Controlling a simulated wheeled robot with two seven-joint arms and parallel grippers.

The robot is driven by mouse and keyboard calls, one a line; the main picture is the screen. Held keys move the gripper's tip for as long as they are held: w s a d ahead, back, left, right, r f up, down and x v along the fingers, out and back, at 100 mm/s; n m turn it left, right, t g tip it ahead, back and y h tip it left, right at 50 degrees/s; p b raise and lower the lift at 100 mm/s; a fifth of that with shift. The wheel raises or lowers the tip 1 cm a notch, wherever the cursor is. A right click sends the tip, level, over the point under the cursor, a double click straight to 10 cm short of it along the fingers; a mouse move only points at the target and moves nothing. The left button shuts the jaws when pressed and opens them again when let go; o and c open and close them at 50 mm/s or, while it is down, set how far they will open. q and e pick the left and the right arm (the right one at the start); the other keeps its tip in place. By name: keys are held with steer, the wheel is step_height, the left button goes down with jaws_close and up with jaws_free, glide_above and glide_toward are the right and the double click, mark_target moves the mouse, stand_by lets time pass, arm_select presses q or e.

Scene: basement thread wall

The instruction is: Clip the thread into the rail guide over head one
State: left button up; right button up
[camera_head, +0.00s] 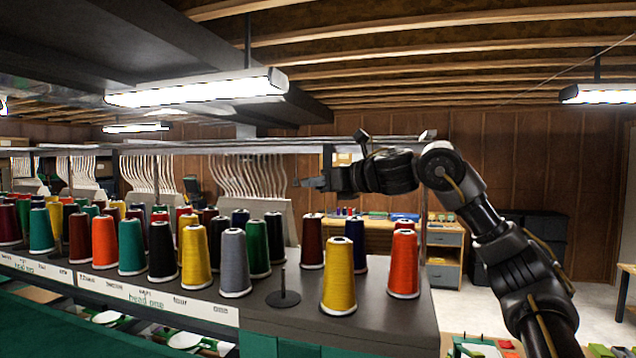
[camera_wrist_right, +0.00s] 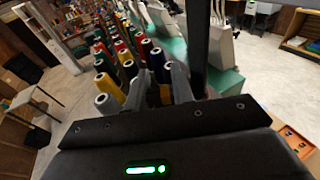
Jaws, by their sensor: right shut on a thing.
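My right gripper (camera_head: 308,182) is raised above the cone rack, just below the overhead rail (camera_head: 270,145). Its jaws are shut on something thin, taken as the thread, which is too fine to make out. In the right wrist view the two fingers (camera_wrist_right: 160,88) point out over the cones. The rail runs along the top of the rack. I cannot make out a single guide on it. The "head one" label (camera_head: 146,303) is on the rack's front edge, below the black and yellow cones. My left gripper is not in view.
Several thread cones stand on the rack, with a yellow cone (camera_head: 339,276) and an orange-red cone (camera_head: 404,264) near its right end. A bare spindle (camera_head: 283,292) stands among them. White curved tubes (camera_head: 247,176) hang behind. A lamp (camera_head: 197,88) hangs above.

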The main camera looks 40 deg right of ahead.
steer(key=o, duration=0.9)
steer(key=shift+o, duration=0.6)
steer(key=shift+a, duration=0.1)
steer(key=shift+s, duration=0.1)
steer(key=shift+s, duration=0.25)
steer(key=b+v, duration=0.3)
steer(key=v, duration=0.7)
steer(key=shift+b, duration=0.3)
